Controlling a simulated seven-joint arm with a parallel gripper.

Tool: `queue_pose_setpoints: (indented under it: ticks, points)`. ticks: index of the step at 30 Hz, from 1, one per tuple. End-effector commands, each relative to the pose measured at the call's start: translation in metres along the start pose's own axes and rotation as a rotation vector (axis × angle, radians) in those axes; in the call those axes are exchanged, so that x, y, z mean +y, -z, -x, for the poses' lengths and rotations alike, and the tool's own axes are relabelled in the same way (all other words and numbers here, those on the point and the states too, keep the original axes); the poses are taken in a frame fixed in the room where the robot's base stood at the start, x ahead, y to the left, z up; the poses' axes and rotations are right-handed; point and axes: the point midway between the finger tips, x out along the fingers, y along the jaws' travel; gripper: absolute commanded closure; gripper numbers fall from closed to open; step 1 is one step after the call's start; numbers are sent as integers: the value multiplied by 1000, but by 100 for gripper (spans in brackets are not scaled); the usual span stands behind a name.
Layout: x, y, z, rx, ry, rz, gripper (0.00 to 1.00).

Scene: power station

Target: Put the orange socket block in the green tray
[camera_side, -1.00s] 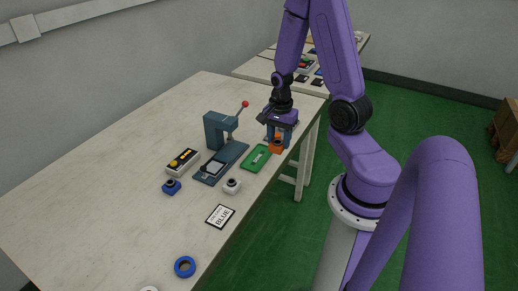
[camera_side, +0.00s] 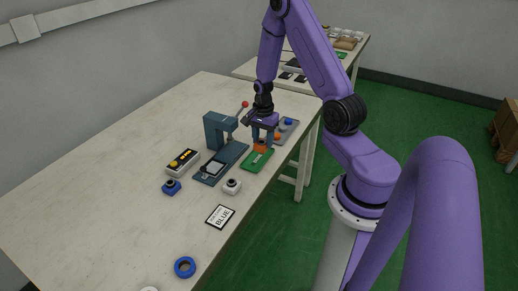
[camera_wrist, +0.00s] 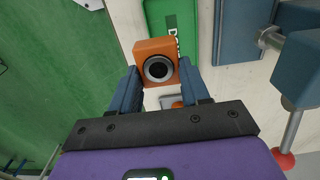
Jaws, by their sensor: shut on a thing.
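The orange socket block (camera_side: 261,146) is held between the fingers of my gripper (camera_side: 263,139). In the wrist view the block (camera_wrist: 144,48) shows a dark round socket with a pale ring facing the camera, and my gripper's blue fingers (camera_wrist: 160,78) are closed on its sides. The green tray (camera_side: 256,162) lies on the table just below and in front of the block. It also shows in the wrist view (camera_wrist: 205,15), with part of it hidden behind the block. I cannot tell whether the block touches the tray.
A grey tray (camera_side: 290,135) with blue and orange pieces lies behind my gripper. A teal press (camera_side: 216,130) with a red-knobbed lever stands left of the green tray. A white socket block (camera_side: 232,187), a blue one (camera_side: 172,187) and a BLUE card (camera_side: 220,216) lie nearer.

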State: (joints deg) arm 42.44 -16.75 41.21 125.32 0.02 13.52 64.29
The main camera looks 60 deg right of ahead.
Motion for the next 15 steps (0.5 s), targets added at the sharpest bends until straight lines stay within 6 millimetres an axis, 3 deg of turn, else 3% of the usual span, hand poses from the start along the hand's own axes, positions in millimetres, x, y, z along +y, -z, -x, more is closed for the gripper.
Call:
queue_pose_setpoints:
  ticks: [3,15]
  points:
    - [-10,6,-15,-1,-1,0,85]
    - [-22,13,-43,-1,-3,0,85]
